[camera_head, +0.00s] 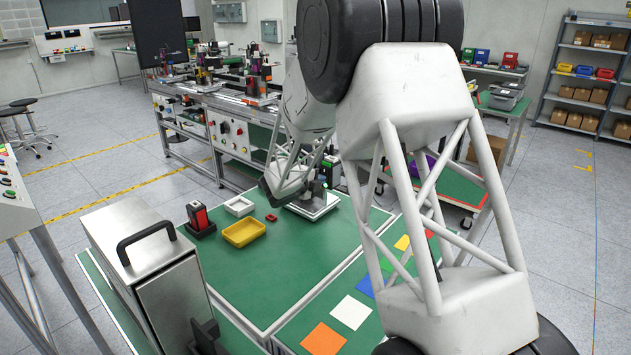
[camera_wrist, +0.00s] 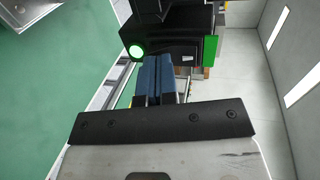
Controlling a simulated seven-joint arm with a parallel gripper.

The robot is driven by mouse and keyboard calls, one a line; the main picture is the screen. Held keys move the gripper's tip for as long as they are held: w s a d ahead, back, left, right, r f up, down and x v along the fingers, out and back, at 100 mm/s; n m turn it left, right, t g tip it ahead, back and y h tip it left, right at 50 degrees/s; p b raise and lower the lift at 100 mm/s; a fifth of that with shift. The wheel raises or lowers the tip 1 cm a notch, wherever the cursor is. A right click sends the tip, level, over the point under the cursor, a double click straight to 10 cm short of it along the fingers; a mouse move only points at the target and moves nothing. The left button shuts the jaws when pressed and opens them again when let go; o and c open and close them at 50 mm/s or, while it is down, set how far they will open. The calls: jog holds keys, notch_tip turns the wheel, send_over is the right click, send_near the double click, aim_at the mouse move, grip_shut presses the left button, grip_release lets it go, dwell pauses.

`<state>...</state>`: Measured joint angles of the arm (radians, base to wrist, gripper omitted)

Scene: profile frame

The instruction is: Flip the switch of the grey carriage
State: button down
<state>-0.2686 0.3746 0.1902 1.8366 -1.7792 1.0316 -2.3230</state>
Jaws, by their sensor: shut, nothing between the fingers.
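My gripper (camera_wrist: 159,72) shows in the wrist view with its two blue-grey fingers side by side, shut and empty. Their tips are at the lower edge of a black block (camera_wrist: 175,42), and I cannot tell whether they touch it. A round green light (camera_wrist: 137,51) glows on the block's left, and a bright green panel (camera_wrist: 211,50) is at its right. In the head view, a pale grey base (camera_head: 318,211) stands on the green table below my arm's end; I cannot tell whether it is the grey carriage. My arm hides much there, and no switch is clearly visible.
The green table (camera_head: 285,265) holds a yellow tray (camera_head: 244,232), a white square tray (camera_head: 239,206), a small red piece (camera_head: 271,217) and a red-black block (camera_head: 199,220). A metal case (camera_head: 150,262) stands at the left. A workbench (camera_head: 228,125) stands behind. The table's middle is clear.

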dwell(0.5)
jog(key=shift+w+d+f, duration=0.1)
jog(key=shift+w+d, duration=0.05)
dwell(0.3)
jog(key=s+a+f, duration=0.3)
jog(key=s+a, duration=0.6)
jog(key=shift+s+a+f, duration=0.3)
jog(key=shift+a+f, duration=0.05)
